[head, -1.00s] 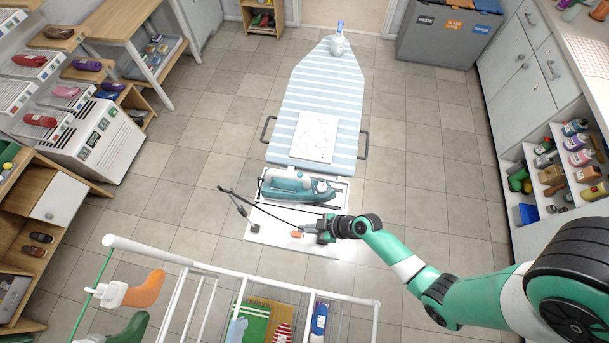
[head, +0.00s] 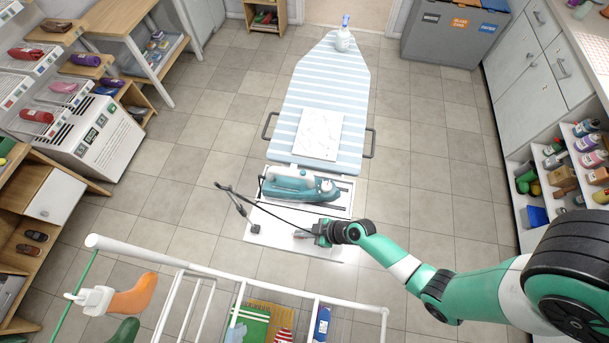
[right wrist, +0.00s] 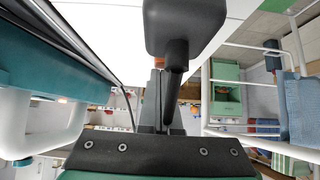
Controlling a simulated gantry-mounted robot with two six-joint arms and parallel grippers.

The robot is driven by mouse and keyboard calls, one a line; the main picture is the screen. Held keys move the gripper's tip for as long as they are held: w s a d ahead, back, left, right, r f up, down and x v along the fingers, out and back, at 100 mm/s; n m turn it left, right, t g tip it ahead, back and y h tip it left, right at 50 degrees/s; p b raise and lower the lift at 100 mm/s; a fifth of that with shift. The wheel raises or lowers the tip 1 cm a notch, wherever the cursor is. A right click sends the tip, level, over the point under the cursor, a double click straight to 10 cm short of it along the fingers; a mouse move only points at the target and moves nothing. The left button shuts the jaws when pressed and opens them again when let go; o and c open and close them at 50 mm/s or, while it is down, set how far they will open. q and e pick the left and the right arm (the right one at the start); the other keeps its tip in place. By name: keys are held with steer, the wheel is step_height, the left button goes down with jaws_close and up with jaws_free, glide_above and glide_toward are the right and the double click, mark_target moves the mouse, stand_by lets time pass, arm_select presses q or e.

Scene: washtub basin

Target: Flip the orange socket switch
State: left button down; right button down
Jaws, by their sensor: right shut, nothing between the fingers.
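The orange switch shows as a small orange patch (right wrist: 159,62) in the right wrist view, just past my fingertips and partly hidden by them and by a dark block. It sits on the white board (head: 268,232) at the end of the ironing board. In the head view my gripper largely covers the switch. My right gripper (head: 308,233) is shut and empty, low over the board at the switch. I cannot tell whether the fingertips touch it or which way it is tipped. My left gripper is not in view.
A teal and white iron (head: 300,185) lies on the board just behind my right gripper. A dark cord (head: 238,197) runs beside it to a plug (head: 255,228). A white drying rack (head: 240,275) stands in front. The striped ironing board (head: 325,85) extends behind.

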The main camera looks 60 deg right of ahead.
steer(key=shift+d, duration=0.35)
steer(key=shift+a, duration=0.35)
steer(key=shift+w+a+r, duration=0.2)
steer(key=shift+w+a, duration=0.05)
steer(key=shift+w, duration=0.5)
steer(key=shift+r+p, duration=0.35)
step_height(320, 180, up, 5)
steer(key=p, duration=0.3)
steer(key=shift+w+f, duration=0.1)
steer(key=shift+f, duration=0.1)
steer(key=p+v, duration=0.3)
steer(key=v, duration=0.5)
steer(key=shift+r, duration=0.6)
